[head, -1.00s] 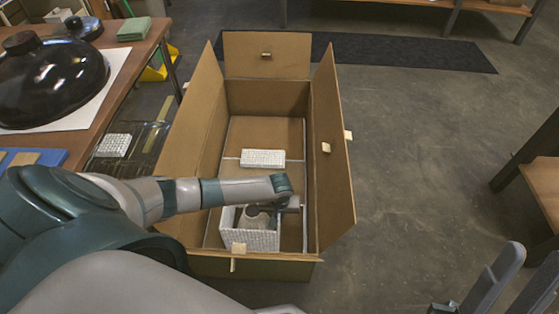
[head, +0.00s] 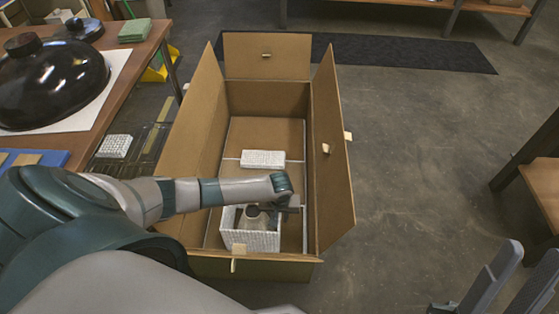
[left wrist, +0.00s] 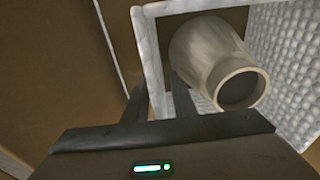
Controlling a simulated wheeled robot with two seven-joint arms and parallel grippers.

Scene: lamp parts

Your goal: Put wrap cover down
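A white, bubble-textured wrap cover (head: 250,241), shaped like an open box, sits low in the front of the large cardboard box (head: 333,175). A pale rounded part with a round opening (left wrist: 235,82) is inside it. My left gripper (head: 284,207) reaches over the cover's rim. In the left wrist view its fingers (left wrist: 159,98) straddle one cover wall (left wrist: 150,60) closely, one outside and one inside, and appear shut on it. Whether the cover's underside touches the carton floor is hidden. My right gripper (head: 508,285) is open and empty at the lower right.
A flat white wrapped block (head: 262,158) lies deeper in the carton. The carton's flaps stand up around it. A table with a black lamp shade (head: 50,80) is at the left, with another white textured block (head: 114,146) below its edge.

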